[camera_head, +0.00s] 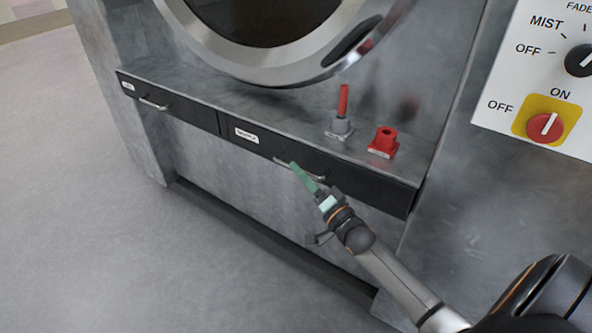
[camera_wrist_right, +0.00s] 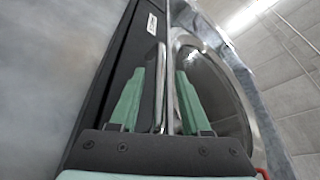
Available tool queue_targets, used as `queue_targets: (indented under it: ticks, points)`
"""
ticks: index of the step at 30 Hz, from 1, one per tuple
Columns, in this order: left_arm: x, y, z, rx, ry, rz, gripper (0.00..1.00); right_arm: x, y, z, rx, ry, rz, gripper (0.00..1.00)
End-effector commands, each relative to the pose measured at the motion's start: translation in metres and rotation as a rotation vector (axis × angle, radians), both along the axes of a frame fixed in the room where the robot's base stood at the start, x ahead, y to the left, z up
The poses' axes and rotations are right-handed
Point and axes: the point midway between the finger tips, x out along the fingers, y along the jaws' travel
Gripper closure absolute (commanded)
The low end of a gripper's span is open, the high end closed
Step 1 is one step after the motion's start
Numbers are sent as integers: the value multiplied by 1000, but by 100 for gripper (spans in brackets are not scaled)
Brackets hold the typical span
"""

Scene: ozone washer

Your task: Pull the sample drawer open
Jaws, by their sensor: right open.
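The sample drawer (camera_head: 262,147) is the right one of two dark drawers low on the grey machine. It looks shut, with its front flush with the other drawer. Its metal bar handle (camera_head: 281,161) is partly hidden by my right gripper (camera_head: 300,174). In the wrist view the handle (camera_wrist_right: 160,80) runs lengthwise between the two green fingers of my right gripper (camera_wrist_right: 160,100). The fingers are open, one on each side of the handle. I cannot tell whether either touches it. My left gripper is out of view.
The left drawer (camera_head: 172,108) has its own handle. On the ledge above stand a grey fitting with a red stem (camera_head: 341,125) and a red fitting (camera_head: 384,142). The round door (camera_head: 270,60) is above. A control panel (camera_head: 540,85) is at right. Floor at left is clear.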

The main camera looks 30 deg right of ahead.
Motion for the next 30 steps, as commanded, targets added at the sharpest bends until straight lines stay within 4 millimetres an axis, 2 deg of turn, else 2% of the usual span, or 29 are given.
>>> queue_targets:
  ticks: [6,16,28,30]
  points:
    - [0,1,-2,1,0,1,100,18,2,3,0,1,1,53]
    - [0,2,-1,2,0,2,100,21,2,4,0,1,0,53]
    - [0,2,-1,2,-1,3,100,21,2,4,0,1,1,97]
    - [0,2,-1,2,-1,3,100,21,2,4,0,1,1,100]
